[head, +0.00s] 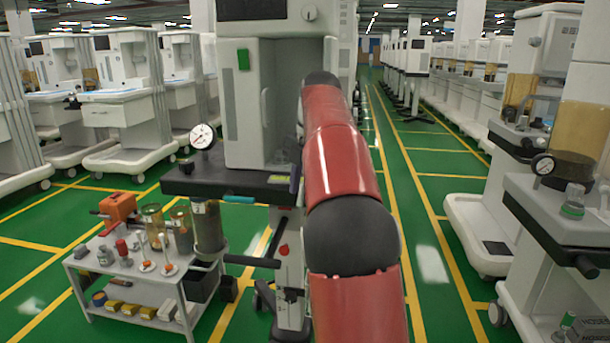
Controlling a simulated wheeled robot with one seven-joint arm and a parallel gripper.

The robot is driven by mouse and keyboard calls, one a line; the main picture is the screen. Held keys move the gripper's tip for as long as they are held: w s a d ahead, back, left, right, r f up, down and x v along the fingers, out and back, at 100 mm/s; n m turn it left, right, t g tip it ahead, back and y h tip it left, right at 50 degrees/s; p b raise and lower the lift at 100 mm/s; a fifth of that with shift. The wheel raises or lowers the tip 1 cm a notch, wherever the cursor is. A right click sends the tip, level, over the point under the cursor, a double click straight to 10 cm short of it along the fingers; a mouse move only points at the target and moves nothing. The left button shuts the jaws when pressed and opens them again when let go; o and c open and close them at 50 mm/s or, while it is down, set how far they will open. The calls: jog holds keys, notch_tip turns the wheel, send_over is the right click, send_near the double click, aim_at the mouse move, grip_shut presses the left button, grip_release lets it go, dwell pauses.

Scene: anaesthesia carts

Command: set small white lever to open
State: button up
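My red and dark-grey arm rises through the middle of the head view and reaches toward the anaesthesia cart (245,100) in front of me. My gripper is not visible; the arm hides that area. I cannot make out the small white lever for certain, nor its setting. The cart has a pale upper cabinet, a dark worktop (215,188) and a round gauge (203,136) at its left. A red knob (284,250) sits below the worktop on the pale column. The right part of the cart is behind my arm.
A low grey trolley (135,285) with jars, bottles, an orange case (117,207) and yellow boxes stands at the lower left. More carts stand in rows left and right; the nearest right one (560,240) is close. Green floor with yellow lines is open right of my arm.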

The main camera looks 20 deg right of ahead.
notch_tip(320, 180, up, 6)
jog(key=shift+s+d+r, duration=0.15)
jog(key=shift+s+d, duration=0.2)
jog(key=shift+d, duration=0.1)
dwell(0.4)
